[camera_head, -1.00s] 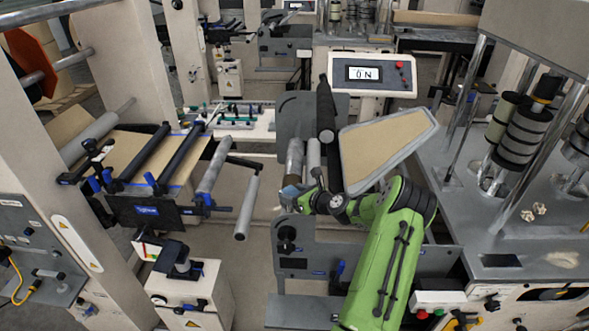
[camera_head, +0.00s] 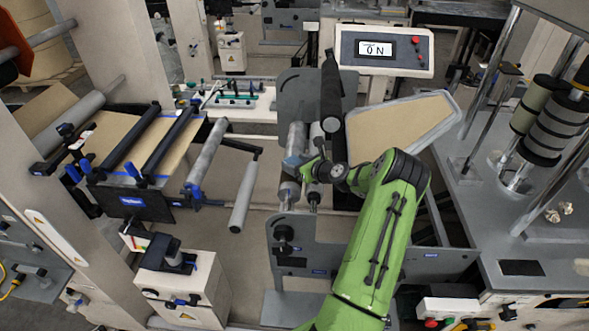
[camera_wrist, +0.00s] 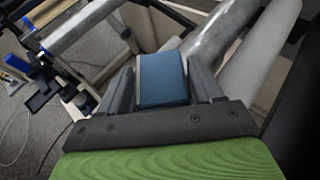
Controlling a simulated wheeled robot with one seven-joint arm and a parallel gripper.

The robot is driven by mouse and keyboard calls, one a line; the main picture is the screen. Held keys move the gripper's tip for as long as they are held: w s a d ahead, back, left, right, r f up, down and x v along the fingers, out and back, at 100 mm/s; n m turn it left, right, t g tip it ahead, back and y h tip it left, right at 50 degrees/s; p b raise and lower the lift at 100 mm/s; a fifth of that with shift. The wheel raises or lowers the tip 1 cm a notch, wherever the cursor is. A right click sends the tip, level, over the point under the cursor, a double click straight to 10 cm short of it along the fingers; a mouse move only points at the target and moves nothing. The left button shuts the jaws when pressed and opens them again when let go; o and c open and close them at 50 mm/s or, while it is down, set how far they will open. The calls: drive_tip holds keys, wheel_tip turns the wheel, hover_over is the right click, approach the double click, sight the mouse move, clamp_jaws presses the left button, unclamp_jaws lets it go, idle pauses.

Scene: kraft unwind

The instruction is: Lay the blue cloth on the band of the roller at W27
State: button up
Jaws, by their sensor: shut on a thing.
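The blue cloth (camera_wrist: 163,79) is a small blue pad with a pale edge, held between the two fingers of my gripper (camera_wrist: 161,72) in the wrist view. In the head view, my gripper (camera_head: 294,168) is at two upright-looking parallel rollers, with a bit of the blue cloth (camera_head: 291,160) showing. The left roller (camera_head: 296,138) is metallic grey and partly covered by the gripper. The metallic roller (camera_wrist: 212,38) passes just beyond the cloth in the wrist view. I cannot tell whether the cloth touches it. No W27 label or band is readable.
A paler roller (camera_wrist: 263,55) lies beside the metallic one. A black bar (camera_head: 331,105) and a tan panel with a grey rim (camera_head: 452,98) stand close to my arm. An "ON" display box (camera_head: 384,50) is behind. Another roller (camera_head: 243,195) hangs at left.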

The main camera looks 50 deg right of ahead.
drive_tip(key=shift+s+a+f, duration=0.2)
drive_tip(key=shift+f, duration=0.55)
drive_tip(key=shift+s+a+r, duration=0.15)
drive_tip(key=shift+a+r, duration=0.1)
drive_tip(key=shift+r, duration=0.1)
drive_tip(key=o, duration=1)
drive_tip(key=shift+w+d+f, duration=0.1)
drive_tip(key=shift+w+d, duration=0.1)
drive_tip(key=shift+o, duration=0.2)
drive_tip(key=shift+s+a, duration=0.1)
